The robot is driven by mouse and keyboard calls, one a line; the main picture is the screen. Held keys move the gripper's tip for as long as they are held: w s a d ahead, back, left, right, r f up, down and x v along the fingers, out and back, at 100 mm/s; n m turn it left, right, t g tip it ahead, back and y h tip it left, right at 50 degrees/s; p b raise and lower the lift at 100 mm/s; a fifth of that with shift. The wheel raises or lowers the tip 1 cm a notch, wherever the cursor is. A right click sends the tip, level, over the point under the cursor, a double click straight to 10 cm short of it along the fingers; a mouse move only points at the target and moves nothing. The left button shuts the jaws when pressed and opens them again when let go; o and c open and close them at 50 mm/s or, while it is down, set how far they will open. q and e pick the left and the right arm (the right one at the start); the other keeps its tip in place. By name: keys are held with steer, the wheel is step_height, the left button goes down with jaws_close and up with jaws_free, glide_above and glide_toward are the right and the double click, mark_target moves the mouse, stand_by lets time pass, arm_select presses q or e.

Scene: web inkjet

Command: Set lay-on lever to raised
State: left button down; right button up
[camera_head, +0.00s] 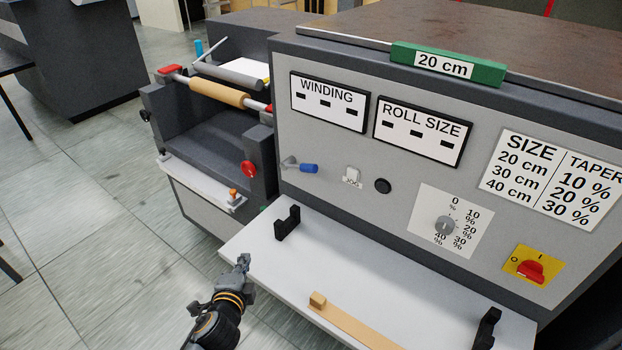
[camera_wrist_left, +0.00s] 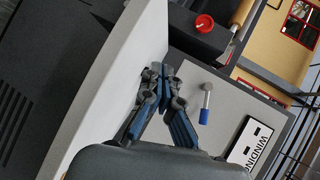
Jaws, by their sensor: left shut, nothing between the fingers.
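The blue-tipped lever (camera_head: 308,168) sticks out of the grey front panel, to the left of a small white switch. Its grey arm lies nearly level and its blue handle points right in the head view. In the left wrist view the blue handle (camera_wrist_left: 204,116) is to the right of my fingers, with a gap between. My left gripper (camera_head: 243,262) is shut and empty, low beside the left end of the white shelf. It also shows in the left wrist view (camera_wrist_left: 158,72), its fingertips together. My right gripper is not in view.
The white shelf (camera_head: 262,262) juts out below the panel, with black brackets and a tan bar (camera_head: 352,325). A red knob (camera_head: 249,168) sits left of the lever. A grey dial (camera_head: 445,226) and red switch (camera_head: 530,269) are at right. Open floor lies at left.

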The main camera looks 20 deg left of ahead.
arm_select(q)
steer(key=w+d+r+m+t+h, duration=0.1)
steer(key=w+d+r+m+h, duration=0.2)
steer(key=m, duration=0.8)
steer(key=w+d+r+m+t+h, duration=0.2)
steer(key=w+d+r+m+h, duration=0.1)
steer(key=m, duration=0.7)
steer(key=w+r+h, duration=0.1)
steer(key=w+h, duration=0.1)
steer(key=h, duration=0.1)
steer(key=shift+w+d+r+m+h, duration=0.25)
steer(key=shift+d+m+h, duration=0.15)
steer(key=shift+w, duration=0.1)
steer(key=w+d+r+p, duration=0.1)
steer(key=w, duration=0.4)
steer(key=w+d+r+p, duration=0.1)
steer(key=w+r+p, duration=0.1)
steer(key=w, duration=0.3)
steer(key=shift+w+d+r, duration=0.25)
steer(key=shift+w+d, duration=0.05)
